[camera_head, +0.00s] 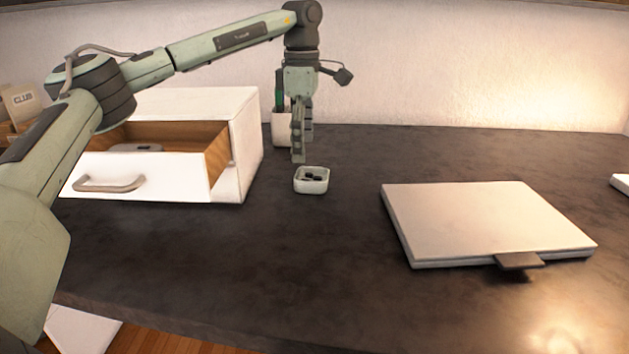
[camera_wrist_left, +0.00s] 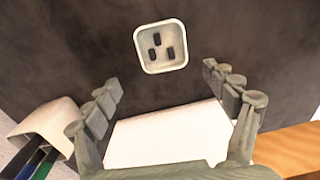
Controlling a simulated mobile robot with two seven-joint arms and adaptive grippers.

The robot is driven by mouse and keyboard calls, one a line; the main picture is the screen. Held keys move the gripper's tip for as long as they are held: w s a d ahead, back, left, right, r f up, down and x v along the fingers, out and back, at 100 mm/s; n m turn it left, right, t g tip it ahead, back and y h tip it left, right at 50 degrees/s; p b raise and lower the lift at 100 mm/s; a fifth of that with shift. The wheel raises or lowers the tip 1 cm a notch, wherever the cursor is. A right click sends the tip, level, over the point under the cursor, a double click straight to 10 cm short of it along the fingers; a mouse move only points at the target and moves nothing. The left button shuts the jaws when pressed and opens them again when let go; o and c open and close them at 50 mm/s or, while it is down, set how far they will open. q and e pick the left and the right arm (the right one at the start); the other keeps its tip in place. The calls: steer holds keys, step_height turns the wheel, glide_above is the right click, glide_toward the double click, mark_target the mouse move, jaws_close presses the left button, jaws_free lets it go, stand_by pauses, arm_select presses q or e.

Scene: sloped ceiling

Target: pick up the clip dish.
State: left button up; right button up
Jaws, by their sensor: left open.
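The clip dish (camera_head: 311,187) is a small white square dish with rounded corners and a few dark clips inside. My left gripper (camera_head: 301,158) points down just behind and above the dish. In the left wrist view its fingers (camera_wrist_left: 163,82) are spread apart with nothing between them, and the dish lies beyond the fingertips. My right gripper is in neither view.
A white drawer box (camera_head: 245,140) with its drawer (camera_head: 140,178) pulled open stands left of the dish. A white pen cup (camera_head: 281,130) stands behind my left gripper; it also shows in the wrist view (camera_wrist_left: 50,122). A flat pale case (camera_head: 480,220) lies right. The tabletop between is clear.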

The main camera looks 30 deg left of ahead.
mark_target(302, 167)
arm_select(q)
steer(key=f, duration=0.5)
steer(key=shift+s+f, duration=0.1)
steer(key=shift+s, duration=0.3)
steer(key=shift+c, duration=0.3)
steer(key=c, duration=1.2)
